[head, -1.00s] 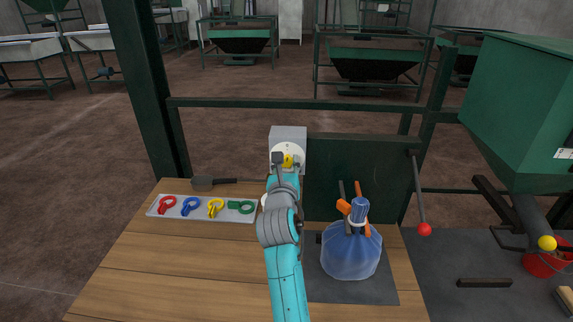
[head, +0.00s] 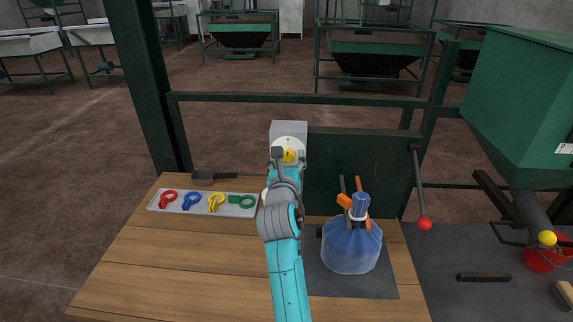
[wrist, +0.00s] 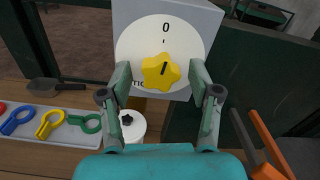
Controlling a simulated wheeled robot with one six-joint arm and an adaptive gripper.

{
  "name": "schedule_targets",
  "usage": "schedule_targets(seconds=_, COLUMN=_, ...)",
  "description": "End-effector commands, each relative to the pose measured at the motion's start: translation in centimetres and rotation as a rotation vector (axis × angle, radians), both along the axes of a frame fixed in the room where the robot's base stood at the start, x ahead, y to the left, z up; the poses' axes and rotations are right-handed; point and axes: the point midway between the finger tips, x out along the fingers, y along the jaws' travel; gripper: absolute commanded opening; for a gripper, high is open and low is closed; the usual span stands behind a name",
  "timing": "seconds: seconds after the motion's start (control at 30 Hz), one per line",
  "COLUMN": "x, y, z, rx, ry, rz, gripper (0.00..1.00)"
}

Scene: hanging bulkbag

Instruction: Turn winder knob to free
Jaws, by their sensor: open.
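The winder knob (wrist: 161,72) is a yellow lobed knob on a white round dial (wrist: 133,43) with a 0 at its top. The dial sits on the front of a grey box (head: 289,129). A dark line on the knob points up and slightly right. My gripper (wrist: 162,78) is open in the wrist view, with one finger on each side of the knob's lower part. I cannot tell whether the fingers touch it. In the head view the knob (head: 289,156) is partly hidden by my gripper. The lettering low on the dial is mostly hidden.
A tray (head: 153,207) with red, blue, yellow and green clips lies on the wooden table, with a dark scoop (head: 213,175) behind it. A tied blue bag (head: 351,248) stands at right on a dark mat, near orange-handled tools (head: 344,201). A red-ended lever (head: 424,224) hangs further right.

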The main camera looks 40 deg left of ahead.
Motion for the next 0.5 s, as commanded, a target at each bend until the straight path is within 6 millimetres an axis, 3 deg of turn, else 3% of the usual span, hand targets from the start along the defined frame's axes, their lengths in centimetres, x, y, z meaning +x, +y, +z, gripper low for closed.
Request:
schedule_targets(seconds=0.17, x=-1.5, y=-0.9, z=-0.1, rx=0.001, ry=0.001, rz=0.001, gripper=0.63)
schedule_targets(seconds=0.5, x=-7.1, y=-4.3, z=-0.2, rx=-0.001, ry=0.0, rz=0.001, gripper=0.63)
